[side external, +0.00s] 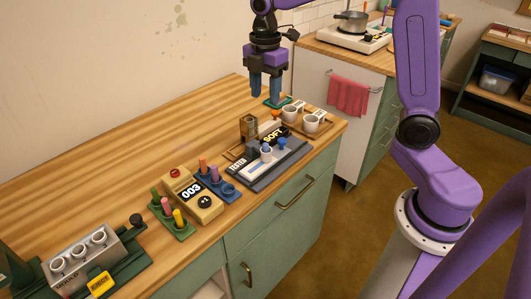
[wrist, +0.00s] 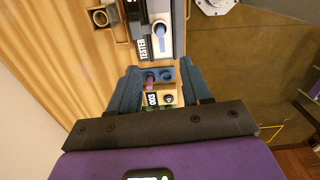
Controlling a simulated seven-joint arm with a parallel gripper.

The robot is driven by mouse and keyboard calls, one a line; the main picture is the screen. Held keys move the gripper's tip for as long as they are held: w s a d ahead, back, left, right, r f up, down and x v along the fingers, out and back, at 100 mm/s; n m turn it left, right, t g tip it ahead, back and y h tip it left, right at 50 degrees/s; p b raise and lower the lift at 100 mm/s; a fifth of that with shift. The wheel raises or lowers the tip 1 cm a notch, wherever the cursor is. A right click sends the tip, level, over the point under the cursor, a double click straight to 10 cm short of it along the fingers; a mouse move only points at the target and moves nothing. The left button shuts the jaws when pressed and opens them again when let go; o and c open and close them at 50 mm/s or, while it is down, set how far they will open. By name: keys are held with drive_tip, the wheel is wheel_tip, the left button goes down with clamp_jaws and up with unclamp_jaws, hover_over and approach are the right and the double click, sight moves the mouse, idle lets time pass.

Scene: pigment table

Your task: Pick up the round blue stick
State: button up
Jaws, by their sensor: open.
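My gripper (side external: 264,96) is open and empty, with blue fingers pointing down above the far part of the wooden table. In the wrist view its fingers (wrist: 157,74) show apart at either side. A blue holder (side external: 229,191) carries orange and purple sticks and has a round opening at its right end. It also shows in the wrist view between my fingers (wrist: 168,76), well below. A tester (side external: 262,178) has a blue round-topped piece (side external: 266,147) and a blue knob (side external: 282,143) on it. I cannot tell which blue piece is the round blue stick.
A green holder (side external: 185,234) with green, pink and yellow sticks and a yellow device (side external: 178,189) reading 003 stand nearer. A grey mould block (side external: 80,262) is at the front left. White cups (side external: 311,124) stand on a tray at the right.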

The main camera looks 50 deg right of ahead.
sight(265, 144)
wheel_tip(265, 144, down, 16)
drive_tip(key=shift+r, duration=0.2)
idle(0.4)
clamp_jaws()
